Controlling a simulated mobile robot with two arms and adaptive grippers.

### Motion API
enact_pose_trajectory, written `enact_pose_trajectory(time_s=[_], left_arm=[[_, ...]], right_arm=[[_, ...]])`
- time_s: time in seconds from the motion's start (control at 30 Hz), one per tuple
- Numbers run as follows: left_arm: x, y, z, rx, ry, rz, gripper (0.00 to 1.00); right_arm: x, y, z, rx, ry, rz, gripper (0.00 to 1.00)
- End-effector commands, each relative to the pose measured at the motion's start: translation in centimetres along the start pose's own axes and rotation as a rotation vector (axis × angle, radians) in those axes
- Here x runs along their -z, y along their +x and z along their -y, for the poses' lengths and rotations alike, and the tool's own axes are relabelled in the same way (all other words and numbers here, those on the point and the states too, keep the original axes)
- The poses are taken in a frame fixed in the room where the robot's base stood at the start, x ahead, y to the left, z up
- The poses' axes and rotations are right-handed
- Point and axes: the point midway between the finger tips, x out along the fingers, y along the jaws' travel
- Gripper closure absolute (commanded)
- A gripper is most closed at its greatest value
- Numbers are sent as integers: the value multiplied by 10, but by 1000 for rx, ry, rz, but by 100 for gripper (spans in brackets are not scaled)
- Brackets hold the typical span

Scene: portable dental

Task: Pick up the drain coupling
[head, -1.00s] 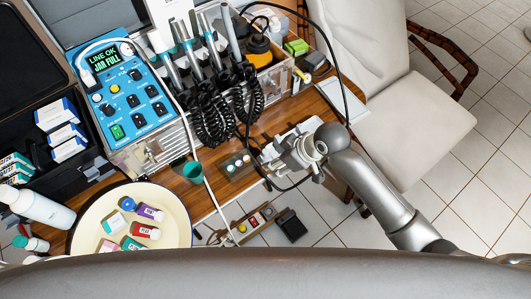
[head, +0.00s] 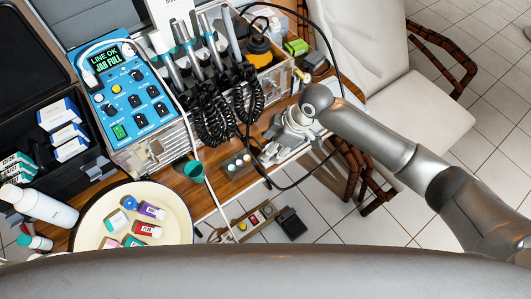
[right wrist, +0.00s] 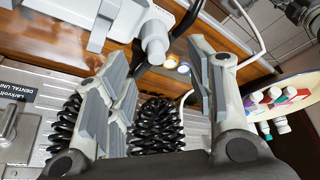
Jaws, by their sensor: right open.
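In the right wrist view, a pale grey fitting with a round stub end (right wrist: 155,45) lies above the wooden top, between my fingertips and beyond them. It may be the drain coupling, but I cannot be sure. My right gripper (right wrist: 160,75) is open, with no visible contact on the fitting. In the head view my right gripper (head: 283,138) is over the right end of the wooden table, and it hides part of the pale thing (head: 268,153) beside it. My left gripper is not in view.
Black coiled hoses (head: 215,120) hang from the handpiece case beside the blue control unit (head: 128,95). A black cable loops around my right gripper. A beige chair (head: 400,115) is at right.

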Motion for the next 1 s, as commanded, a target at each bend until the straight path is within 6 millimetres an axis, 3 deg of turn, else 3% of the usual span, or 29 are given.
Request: enact_pose_trajectory(time_s=[0.17,0.5,0.83,1.0], left_arm=[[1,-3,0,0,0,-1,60],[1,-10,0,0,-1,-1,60],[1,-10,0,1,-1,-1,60],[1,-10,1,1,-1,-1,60]], right_arm=[[0,10,-1,2,0,1,50],[0,49,-4,1,1,1,50],[0,55,-4,-1,-1,0,50],[0,55,-4,-1,-1,0,71]])
